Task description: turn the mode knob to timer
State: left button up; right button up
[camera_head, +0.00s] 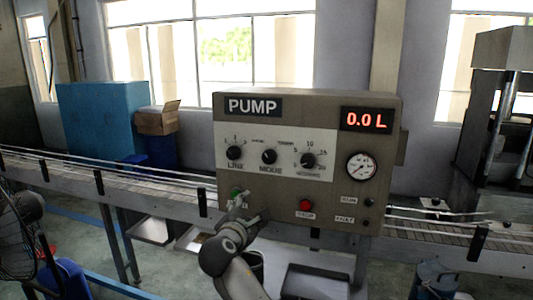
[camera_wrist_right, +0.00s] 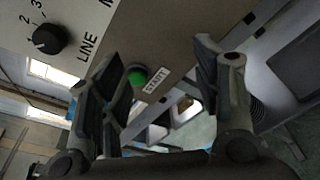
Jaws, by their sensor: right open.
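The mode knob (camera_head: 269,157) is a black dial in the middle of the pump panel's white plate. Small labels sit at its upper left and upper right, too blurred to read surely. Its pointer direction is hard to tell. The knob is outside the right wrist view. My right gripper (camera_head: 241,208) is below and left of the knob, in front of the panel's lower left, apart from the knob. In the right wrist view its fingers (camera_wrist_right: 156,55) are spread, with the green start button (camera_wrist_right: 138,77) showing between them. My left gripper is not in view.
The line knob (camera_head: 234,153) is left of the mode knob and the seconds knob (camera_head: 308,160) right of it. A red button (camera_head: 306,205) and a gauge (camera_head: 361,167) are on the lower right. The display (camera_head: 367,119) reads 0.0 L. A conveyor (camera_head: 440,233) runs behind the panel.

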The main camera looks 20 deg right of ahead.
jog(key=h, duration=0.2)
send_near(268, 159)
jog(key=shift+t, duration=0.3)
jog(key=p+x, duration=0.4)
jog(key=x, duration=0.4)
jog(key=shift+w+d+p, duration=0.2)
jog(key=shift+d+p, duration=0.05)
jog(key=shift+p, duration=0.1)
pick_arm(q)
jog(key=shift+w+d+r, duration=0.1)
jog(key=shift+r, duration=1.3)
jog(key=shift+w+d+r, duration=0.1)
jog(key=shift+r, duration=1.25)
pick_arm(e)
jog(key=shift+w+d+f, duration=0.15)
jog(key=shift+w+d, duration=0.1)
jog(key=shift+w, duration=0.25)
jog(key=shift+c, duration=0.3)
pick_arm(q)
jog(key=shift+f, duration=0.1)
pick_arm(e)
jog(key=c, duration=1)
